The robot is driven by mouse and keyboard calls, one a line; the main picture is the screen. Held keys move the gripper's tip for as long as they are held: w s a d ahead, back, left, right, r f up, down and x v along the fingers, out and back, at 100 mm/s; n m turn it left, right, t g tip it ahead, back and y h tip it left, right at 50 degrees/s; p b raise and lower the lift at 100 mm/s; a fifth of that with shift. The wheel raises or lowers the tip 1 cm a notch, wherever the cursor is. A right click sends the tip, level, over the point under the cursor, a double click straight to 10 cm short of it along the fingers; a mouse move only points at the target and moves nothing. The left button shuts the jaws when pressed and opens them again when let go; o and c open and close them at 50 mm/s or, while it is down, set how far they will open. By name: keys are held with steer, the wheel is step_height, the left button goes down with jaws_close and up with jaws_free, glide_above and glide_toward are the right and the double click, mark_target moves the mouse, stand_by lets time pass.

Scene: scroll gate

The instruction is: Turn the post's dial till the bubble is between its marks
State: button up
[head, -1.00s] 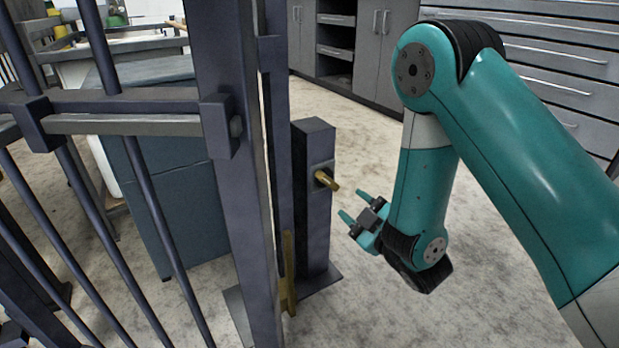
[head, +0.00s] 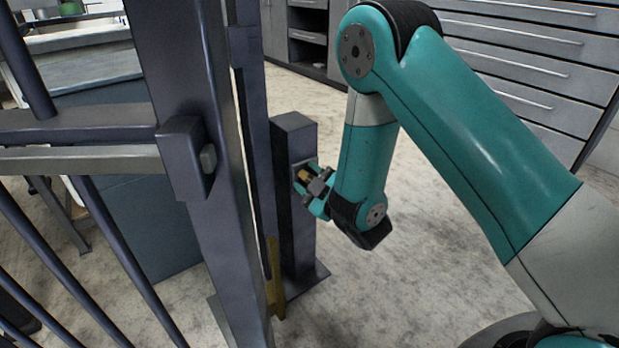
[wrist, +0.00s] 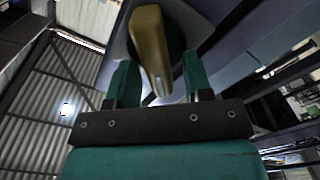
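The short dark post (head: 295,215) stands beside the tall gate post. A brass handle (head: 303,175) sticks out of the plate on its face; I take this for the dial. My gripper (head: 307,183) is at the handle, its fingers reaching toward the post. In the wrist view the brass handle (wrist: 151,50) lies between the two teal fingers of my gripper (wrist: 158,70). The fingers stand apart with gaps visible beside the handle, so the gripper looks open around it. No bubble or marks can be made out in either view.
The tall gate post (head: 185,130) and barred gate (head: 80,130) stand close on the left. A brass strip (head: 275,280) is low beside the gate post. Grey drawers (head: 530,60) line the back.

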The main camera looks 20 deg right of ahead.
steer(key=shift+a, duration=0.1)
jaws_close()
steer(key=shift+r+m+p, duration=0.35)
steer(key=shift+m+p, duration=0.35)
steer(key=shift+p, duration=0.5)
steer(key=shift+r+m+p, duration=0.1)
steer(key=shift+m+p, duration=0.4)
steer(key=shift+p, duration=0.1)
steer(key=shift+d+m+p, duration=0.25)
steer(key=shift+m+p, duration=0.55)
steer(key=shift+f, duration=0.25)
steer(key=shift+o, duration=0.5)
jaws_free()
steer(key=shift+d, duration=0.1)
